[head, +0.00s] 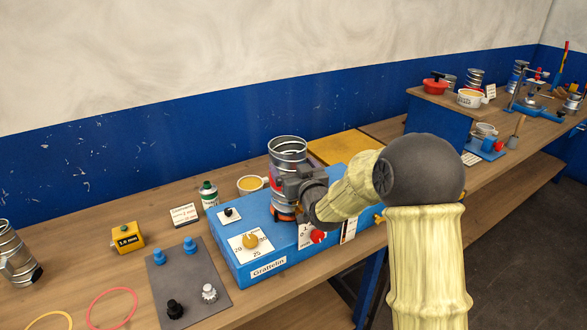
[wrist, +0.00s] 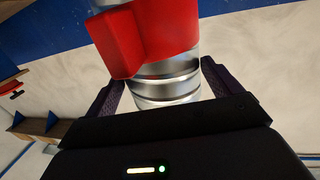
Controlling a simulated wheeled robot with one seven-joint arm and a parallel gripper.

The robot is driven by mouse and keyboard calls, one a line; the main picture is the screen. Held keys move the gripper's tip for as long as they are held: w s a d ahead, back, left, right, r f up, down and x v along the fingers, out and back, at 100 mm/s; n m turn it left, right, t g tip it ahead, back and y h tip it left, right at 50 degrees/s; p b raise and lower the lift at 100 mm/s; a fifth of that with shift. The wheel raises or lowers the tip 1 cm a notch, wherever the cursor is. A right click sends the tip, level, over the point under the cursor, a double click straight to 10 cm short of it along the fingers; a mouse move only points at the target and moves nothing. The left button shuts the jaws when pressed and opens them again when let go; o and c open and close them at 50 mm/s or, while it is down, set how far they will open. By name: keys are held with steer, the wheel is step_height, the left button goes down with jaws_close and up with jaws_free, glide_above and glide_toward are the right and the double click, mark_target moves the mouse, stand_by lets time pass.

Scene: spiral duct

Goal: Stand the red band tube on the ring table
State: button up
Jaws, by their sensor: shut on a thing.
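The red band tube (head: 287,150) is a shiny ribbed metal cylinder, held upright above the blue machine marked Grättelin (head: 262,245). My gripper (head: 286,184) is shut on its lower part, coming from the right. In the wrist view the tube (wrist: 165,88) lies between the two dark fingers of my gripper (wrist: 160,85), with a red band piece (wrist: 150,40) across it. Under the tube an orange and dark round part (head: 282,214) shows on the machine, perhaps the ring table. My gripper partly hides it, and I cannot tell whether the tube touches it.
A green-topped can (head: 209,195) and a yellow-filled cup (head: 250,185) stand close behind the machine. A grey mat (head: 190,285) with blue and black knobs lies left of it. Another metal tube (head: 14,255) is at the far left. An ochre board (head: 338,146) lies behind.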

steer(key=shift+f+b, duration=1.15)
steer(key=o, duration=1.5)
steer(key=shift+r, duration=0.1)
steer(key=shift+c, duration=0.2)
steer(key=shift+s, duration=0.15)
steer(key=b+v, duration=0.4)
steer(key=v, duration=1.3)
